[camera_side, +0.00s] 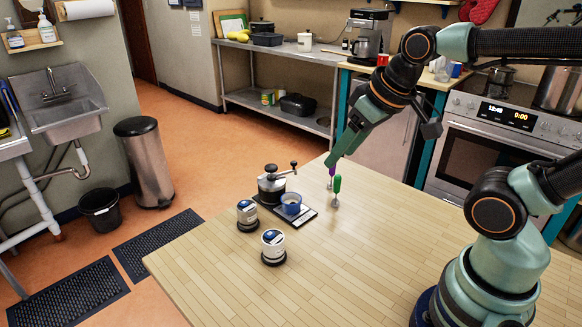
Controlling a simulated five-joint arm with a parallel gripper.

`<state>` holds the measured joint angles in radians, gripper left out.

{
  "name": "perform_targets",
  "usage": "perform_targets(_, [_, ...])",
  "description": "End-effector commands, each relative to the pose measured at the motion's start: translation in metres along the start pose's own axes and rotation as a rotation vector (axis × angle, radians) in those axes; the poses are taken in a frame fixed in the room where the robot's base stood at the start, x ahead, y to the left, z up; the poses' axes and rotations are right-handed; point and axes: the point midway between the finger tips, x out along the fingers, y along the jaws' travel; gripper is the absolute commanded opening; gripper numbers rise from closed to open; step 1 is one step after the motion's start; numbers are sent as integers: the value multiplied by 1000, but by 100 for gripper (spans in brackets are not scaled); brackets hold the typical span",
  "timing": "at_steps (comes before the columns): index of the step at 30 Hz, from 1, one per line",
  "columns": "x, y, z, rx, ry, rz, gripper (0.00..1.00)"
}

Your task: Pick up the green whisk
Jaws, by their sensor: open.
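The green whisk (337,187) stands upright on the wooden table (240,300), right of the scale. Just behind and left of it is a similar upright tool with a purple handle (331,172). My gripper (332,161) reaches down from the upper right, its end right at the top of the purple handle. It is open; its fingers are small here, and I cannot tell whether they touch or surround the purple handle. The green whisk appears apart from the gripper, in front of and below it.
A black scale (300,217) holds a blue cup (291,203), with a hand grinder (271,186) at its left. Two labelled jars, one nearer (273,247) and one farther left (247,215), stand in front. The table's front and right are clear.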

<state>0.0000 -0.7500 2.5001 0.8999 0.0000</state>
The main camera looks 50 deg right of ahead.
Motion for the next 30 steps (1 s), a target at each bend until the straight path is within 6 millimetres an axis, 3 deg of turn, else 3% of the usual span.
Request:
perform_targets(8, [0, 0, 0, -4, -1, 0, 60])
perform_targets(13, [5, 9, -9, -119, -39, 11, 60])
perform_targets(20, [30, 42, -34, -530, -168, -3, 60])
perform_targets(30, [93, 106, -53, -1175, -329, -169, 60])
